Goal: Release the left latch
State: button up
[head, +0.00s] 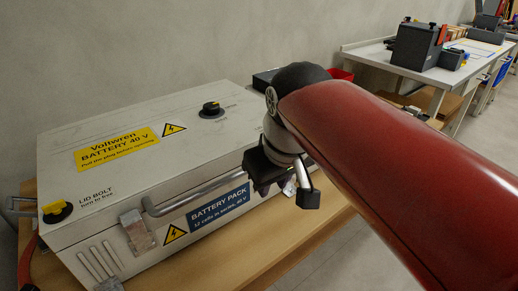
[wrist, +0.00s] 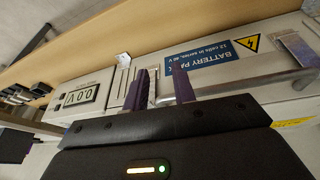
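The pale battery box (head: 110,115) stands on a wooden bench. The left latch (head: 137,230) is a metal plate on the box's front, beside the left end of the grey bar handle (head: 195,190). In the upside-down wrist view, this latch (wrist: 298,48) shows at the upper right. My gripper (head: 285,185) is at the right part of the front, near the handle's right end and well right of the left latch. In the wrist view, my gripper (wrist: 162,85) has its two purple fingers apart, with nothing seen held between them. The right latch cannot be made out clearly.
A yellow-topped lid bolt knob (head: 56,210) and a black knob (head: 211,109) stand on the lid. The wrist view shows a voltage display (wrist: 82,96) reading 0.0 V. A far table (head: 400,67) holds equipment. Floor is free in front of the bench.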

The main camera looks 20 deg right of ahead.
jog(key=w+a+r+n+g, duration=0.1)
jog(key=w+r, duration=0.3)
jog(key=shift+a+r+n, duration=0.25)
jog(key=shift+a+n, duration=0.1)
jog(key=shift+n, duration=0.05)
